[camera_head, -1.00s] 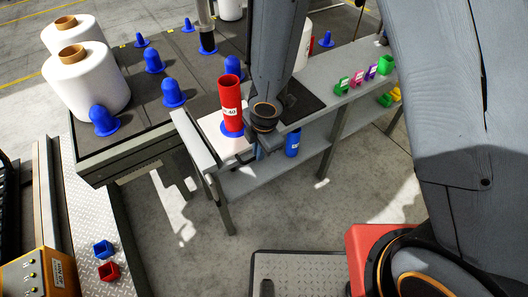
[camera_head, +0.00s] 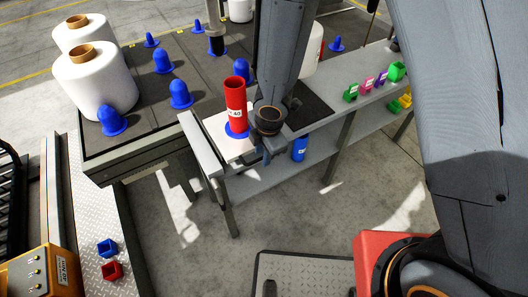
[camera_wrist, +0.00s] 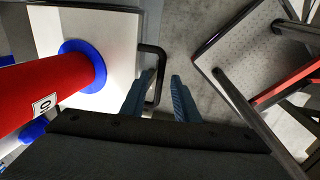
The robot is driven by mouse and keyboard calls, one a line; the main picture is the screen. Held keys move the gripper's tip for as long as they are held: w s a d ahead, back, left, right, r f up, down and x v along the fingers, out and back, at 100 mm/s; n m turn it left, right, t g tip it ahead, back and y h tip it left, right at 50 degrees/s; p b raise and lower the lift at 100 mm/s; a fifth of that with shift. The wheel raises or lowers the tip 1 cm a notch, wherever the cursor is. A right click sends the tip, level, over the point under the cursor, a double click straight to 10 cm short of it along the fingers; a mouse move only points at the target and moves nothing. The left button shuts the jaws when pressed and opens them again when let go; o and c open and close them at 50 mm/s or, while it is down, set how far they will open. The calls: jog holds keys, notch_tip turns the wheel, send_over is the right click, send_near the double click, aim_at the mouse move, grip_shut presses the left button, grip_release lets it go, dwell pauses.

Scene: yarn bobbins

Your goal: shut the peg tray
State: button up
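The peg tray (camera_head: 212,127) is a pale flat panel standing out at the left end of the grey bench. A red labelled tube (camera_head: 236,104) stands upright on it over a blue base. In the wrist view the tray (camera_wrist: 116,32) has a black bar handle (camera_wrist: 160,62) on its edge, with the red tube (camera_wrist: 40,92) at left. My gripper (camera_wrist: 163,78) is open, its two blue-grey fingers apart, with the handle bar between them; I cannot tell whether they touch it. In the head view my gripper (camera_head: 262,157) is partly hidden by my arm.
A dark table (camera_head: 140,110) with several blue cones and large white bobbins (camera_head: 95,80) stands at left. Small coloured holders (camera_head: 367,84) sit on the bench. A blue item (camera_head: 299,149) is on the lower shelf. The floor (camera_head: 290,210) before the bench is clear.

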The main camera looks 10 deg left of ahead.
jog(key=shift+r, duration=0.15)
notch_tip(320, 180, up, 7)
jog(key=s+p, duration=0.1)
jog(key=p, duration=0.7)
jog(key=shift+d+r, duration=0.2)
jog(key=shift+d, duration=0.25)
